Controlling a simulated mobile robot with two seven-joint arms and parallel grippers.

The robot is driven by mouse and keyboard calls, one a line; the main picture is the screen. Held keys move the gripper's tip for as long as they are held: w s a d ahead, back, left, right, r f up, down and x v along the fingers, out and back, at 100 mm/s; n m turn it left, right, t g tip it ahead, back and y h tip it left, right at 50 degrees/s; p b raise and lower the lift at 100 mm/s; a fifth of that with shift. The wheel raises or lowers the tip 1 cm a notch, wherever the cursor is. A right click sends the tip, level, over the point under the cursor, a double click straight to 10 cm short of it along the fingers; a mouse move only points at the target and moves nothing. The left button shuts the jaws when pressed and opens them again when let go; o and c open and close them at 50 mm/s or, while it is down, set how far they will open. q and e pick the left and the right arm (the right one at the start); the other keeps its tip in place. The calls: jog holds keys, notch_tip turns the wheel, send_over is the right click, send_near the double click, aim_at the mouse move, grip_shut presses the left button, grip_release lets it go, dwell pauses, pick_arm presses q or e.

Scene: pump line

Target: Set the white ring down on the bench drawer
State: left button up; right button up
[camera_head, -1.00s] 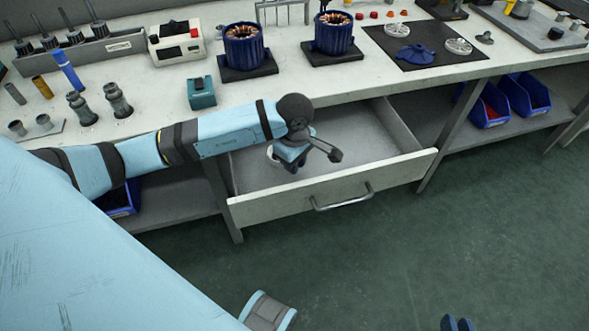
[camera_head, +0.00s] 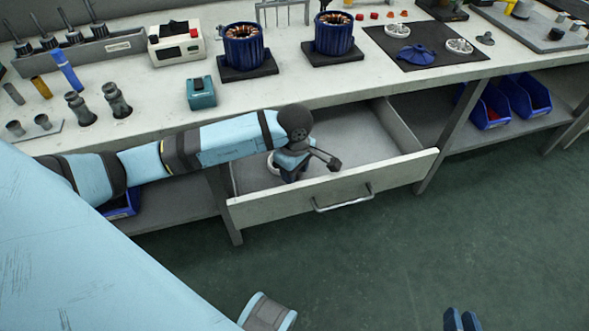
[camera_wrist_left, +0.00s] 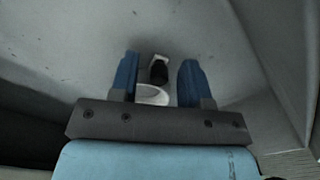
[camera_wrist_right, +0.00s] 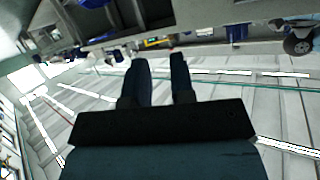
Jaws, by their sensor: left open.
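The white ring (camera_head: 271,164) lies inside the open bench drawer (camera_head: 380,178), near its left side, partly hidden by my left gripper (camera_head: 293,177). In the left wrist view my left gripper (camera_wrist_left: 157,82) points down at the drawer floor with its fingers apart. Part of the white ring (camera_wrist_left: 152,97) shows between the fingers, near the palm, with a dark patch beyond it. I see no finger pressing on it. My right gripper (camera_head: 461,320) is at the bottom edge of the head view, far from the drawer.
The drawer's front panel with its handle (camera_head: 343,199) and its side walls stand around my left gripper. The bench top (camera_head: 330,88) above holds motors, a teal box (camera_head: 201,92) and other parts. The drawer's right part is empty.

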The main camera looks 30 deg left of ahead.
pick_arm(q)
notch_tip(320, 180, up, 6)
jog(key=shift+w+f+p, duration=0.1)
jog(key=shift+f+p, duration=0.15)
jog(key=shift+p, duration=0.45)
notch_tip(320, 180, up, 7)
jog(key=p, duration=0.1)
pick_arm(e)
jog(key=shift+s+d+f+g+h, duration=0.45)
jog(key=shift+d+f, duration=0.2)
jog(key=shift+f, duration=0.2)
pick_arm(q)
jog(key=shift+f, duration=0.15)
pick_arm(e)
jog(key=shift+r, duration=0.15)
